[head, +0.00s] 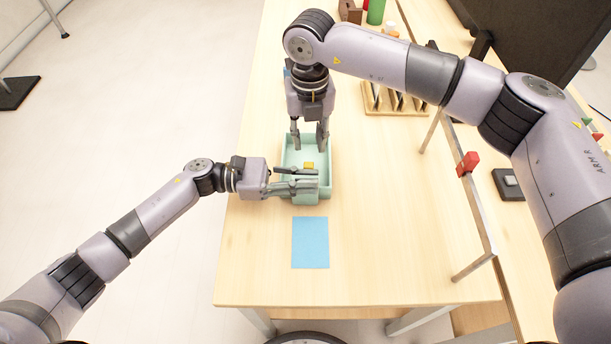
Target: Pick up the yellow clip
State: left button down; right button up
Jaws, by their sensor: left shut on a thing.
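The yellow clip (308,165) is a small yellow piece inside the pale green tray (326,187), near its front end. My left gripper (306,180) reaches in from the left, just in front of the clip. Its fingers lie on either side of the tray's front wall and appear shut on it. They cover part of the tray's front. My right gripper (309,141) points down over the back part of the tray, behind the clip. Its fingers are apart with nothing visible between them.
A blue sheet (310,242) lies on the table (390,240) in front of the tray. A wooden rack (385,107) stands behind right. A metal rail with a red clamp (467,164) runs along the right. The table's left edge is close to the tray.

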jog(key=n, duration=0.3)
jog(key=shift+r, duration=0.3)
jog(key=n, duration=1.3)
send_over(309, 164)
jog(key=f, duration=0.4)
jog(key=shift+s+f, duration=0.2)
jog(key=shift+f, duration=0.05)
jog(key=shift+w+f, duration=0.15)
jog(key=shift+f, duration=2.75)
jog(key=shift+c, duration=0.4)
